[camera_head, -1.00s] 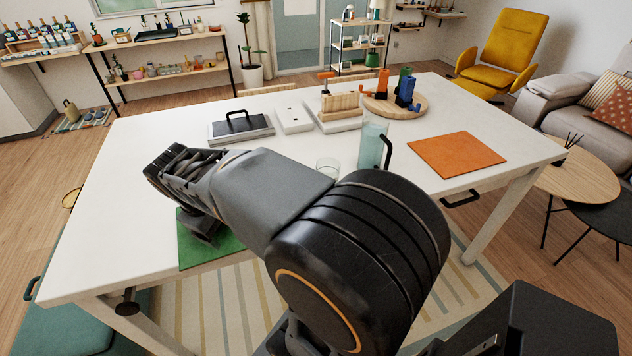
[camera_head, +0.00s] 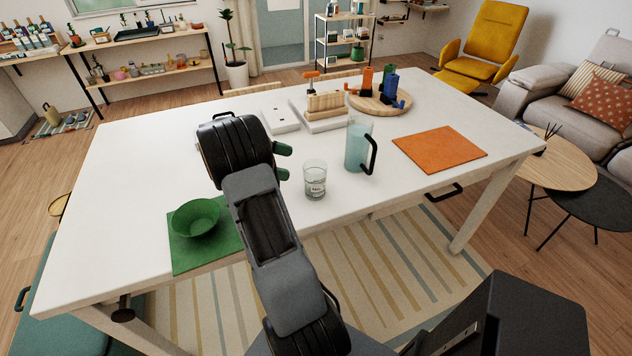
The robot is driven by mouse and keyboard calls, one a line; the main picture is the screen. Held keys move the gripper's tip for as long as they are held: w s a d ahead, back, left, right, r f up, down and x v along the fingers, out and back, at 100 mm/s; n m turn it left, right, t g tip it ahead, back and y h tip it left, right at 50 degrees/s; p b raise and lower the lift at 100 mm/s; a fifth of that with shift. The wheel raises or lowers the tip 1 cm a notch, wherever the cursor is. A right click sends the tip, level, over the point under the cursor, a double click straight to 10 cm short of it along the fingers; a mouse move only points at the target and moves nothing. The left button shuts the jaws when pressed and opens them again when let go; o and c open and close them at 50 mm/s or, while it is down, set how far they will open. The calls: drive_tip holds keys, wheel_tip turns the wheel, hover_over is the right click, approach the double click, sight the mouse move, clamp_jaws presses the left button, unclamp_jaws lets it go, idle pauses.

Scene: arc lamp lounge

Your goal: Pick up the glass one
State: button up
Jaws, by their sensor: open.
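A clear glass tumbler (camera_head: 315,182) with a dark printed label stands upright on the white table (camera_head: 130,215), near its front edge. Behind it to the right stands a pale blue see-through pitcher (camera_head: 356,148) with a black handle. My gripper (camera_head: 285,161) shows as two green fingertips, spread apart and pointing right, just left of the tumbler. Nothing shows between them, and they look apart from the glass. The rest of my gripper is hidden behind my arm.
A green bowl (camera_head: 196,218) sits on a green mat (camera_head: 182,257) at front left. An orange mat (camera_head: 440,149) lies at right. A round wooden board (camera_head: 405,101) with colored pieces and a block on a light base (camera_head: 327,112) stand behind. The table's left side is clear.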

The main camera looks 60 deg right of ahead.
sight(315, 169)
drive_tip(key=shift+p+x, duration=0.85)
drive_tip(key=shift+x, duration=3.9)
drive_tip(key=shift+a+f, duration=0.1)
drive_tip(key=c, duration=1.4)
